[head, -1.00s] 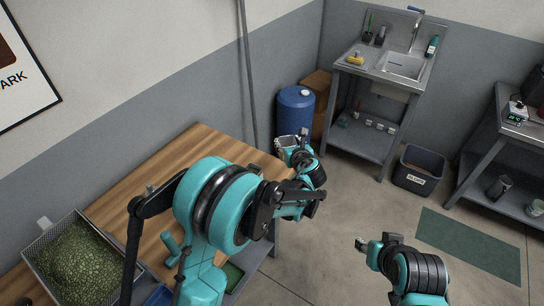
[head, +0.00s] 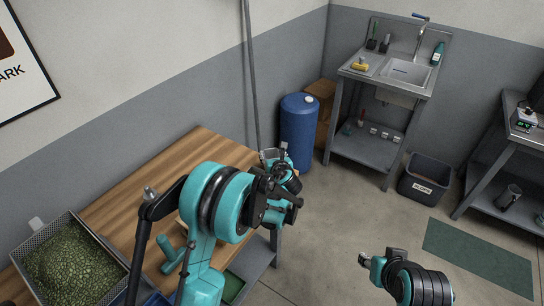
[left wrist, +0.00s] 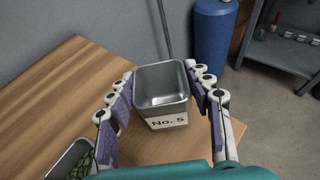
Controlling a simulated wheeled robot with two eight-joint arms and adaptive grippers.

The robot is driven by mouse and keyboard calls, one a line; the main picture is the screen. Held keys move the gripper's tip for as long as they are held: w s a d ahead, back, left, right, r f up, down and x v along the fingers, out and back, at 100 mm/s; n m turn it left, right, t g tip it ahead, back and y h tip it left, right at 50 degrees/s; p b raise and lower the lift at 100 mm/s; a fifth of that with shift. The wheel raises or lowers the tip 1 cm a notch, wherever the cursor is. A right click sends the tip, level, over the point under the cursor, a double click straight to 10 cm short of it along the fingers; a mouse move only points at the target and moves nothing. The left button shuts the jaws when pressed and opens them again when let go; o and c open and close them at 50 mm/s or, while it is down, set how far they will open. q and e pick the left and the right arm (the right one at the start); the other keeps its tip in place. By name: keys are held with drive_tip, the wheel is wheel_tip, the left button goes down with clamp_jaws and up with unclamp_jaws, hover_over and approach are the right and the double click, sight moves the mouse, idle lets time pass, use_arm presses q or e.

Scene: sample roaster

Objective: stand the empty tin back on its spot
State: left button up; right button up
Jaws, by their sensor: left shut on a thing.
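The empty grey metal tin (left wrist: 162,88), labelled "No. 5", is upright between the fingers of my left gripper (left wrist: 163,98) in the left wrist view. Its inside is bare. In the head view the tin (head: 269,156) shows at the far right end of the wooden table (head: 145,195), partly hidden by my left gripper (head: 277,160). I cannot tell whether its base touches the table. My right gripper (head: 365,260) is out over the floor, too small to tell open from shut.
A mesh tray of green beans (head: 70,262) is at the table's left. A container with green contents (left wrist: 72,160) shows at lower left in the wrist view. A blue barrel (head: 298,133) stands beyond the table's end, near the sink (head: 405,72). The table's middle is mostly clear.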

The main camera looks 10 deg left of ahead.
use_arm(q)
drive_tip(key=shift+f, duration=0.25)
drive_tip(key=o, duration=1.3)
drive_tip(key=shift+r, duration=0.1)
